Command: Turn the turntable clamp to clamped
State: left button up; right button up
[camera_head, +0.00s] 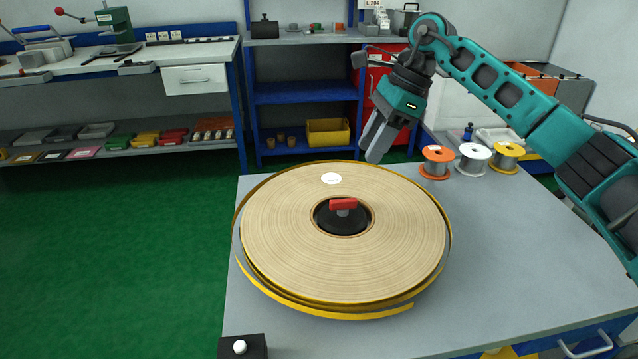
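The turntable (437,283) stands on the grey table and carries a large, wide coil of tan tape (280,235), with yellow edging around its rim. At its centre is a black round hub (342,222) with a red clamp handle (343,204) on top. The handle lies roughly left to right in the picture. My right gripper (369,152) hangs above the far side of the coil, behind and right of the red handle and apart from it. Its two pale fingers point down and look parted, with nothing between them. My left gripper is not in view.
Three wire spools (473,159) stand at the table's back right. A black box with a white knob (241,347) sits at the front left corner. The table right of the coil is clear. Behind are a blue shelf (305,93) and a workbench (196,57).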

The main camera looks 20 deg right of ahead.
aim_at(344, 200)
jog(key=x, duration=0.4)
jog(key=b+x, duration=0.1)
jog(key=x, duration=0.3)
jog(key=b+x, duration=0.1)
jog(key=x, duration=0.3)
jog(key=shift+w+d+f, duration=0.2)
jog(key=shift+d, duration=0.2)
jog(key=shift+c, duration=0.5)
grip_shut()
